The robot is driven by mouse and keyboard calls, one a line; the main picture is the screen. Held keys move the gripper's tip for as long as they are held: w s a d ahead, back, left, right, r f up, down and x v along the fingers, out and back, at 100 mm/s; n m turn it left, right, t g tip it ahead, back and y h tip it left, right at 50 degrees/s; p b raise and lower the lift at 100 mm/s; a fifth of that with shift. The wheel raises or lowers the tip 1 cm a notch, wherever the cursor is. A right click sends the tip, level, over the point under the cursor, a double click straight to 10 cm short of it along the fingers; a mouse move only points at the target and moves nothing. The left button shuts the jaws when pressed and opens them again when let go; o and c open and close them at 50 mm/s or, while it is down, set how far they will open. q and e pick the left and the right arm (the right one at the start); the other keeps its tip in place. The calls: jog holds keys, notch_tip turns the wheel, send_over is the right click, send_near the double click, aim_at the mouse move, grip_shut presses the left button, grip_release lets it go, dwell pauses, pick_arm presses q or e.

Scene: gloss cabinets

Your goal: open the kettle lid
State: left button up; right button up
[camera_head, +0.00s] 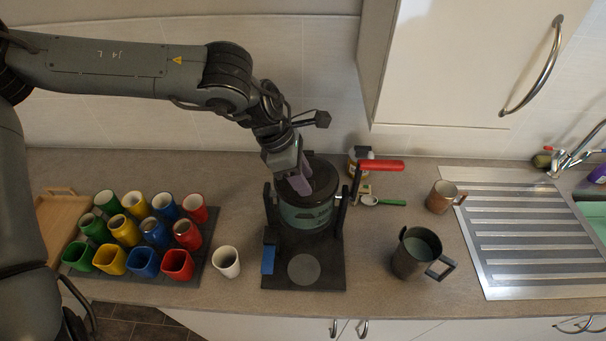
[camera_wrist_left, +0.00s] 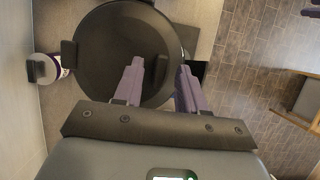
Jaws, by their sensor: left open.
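The kettle (camera_head: 306,216) has a greenish body and stands in a dark frame on a black base. Its round dark lid (camera_head: 322,172) is on top and looks shut; it also shows from above in the left wrist view (camera_wrist_left: 115,45). My left gripper (camera_head: 300,184) is open over the lid's left part, fingers pointing down. In the left wrist view its two purple fingers (camera_wrist_left: 160,72) are apart, near the lid's edge. I cannot tell whether they touch the lid. The gripper hides part of the lid. My right gripper is not in view.
A dark jug (camera_head: 412,254) and a brown mug (camera_head: 441,197) stand at right, before the sink drainer (camera_head: 530,279).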

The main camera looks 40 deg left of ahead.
pick_arm(q)
jog(key=shift+f, duration=0.25)
grip_shut()
dwell(0.3)
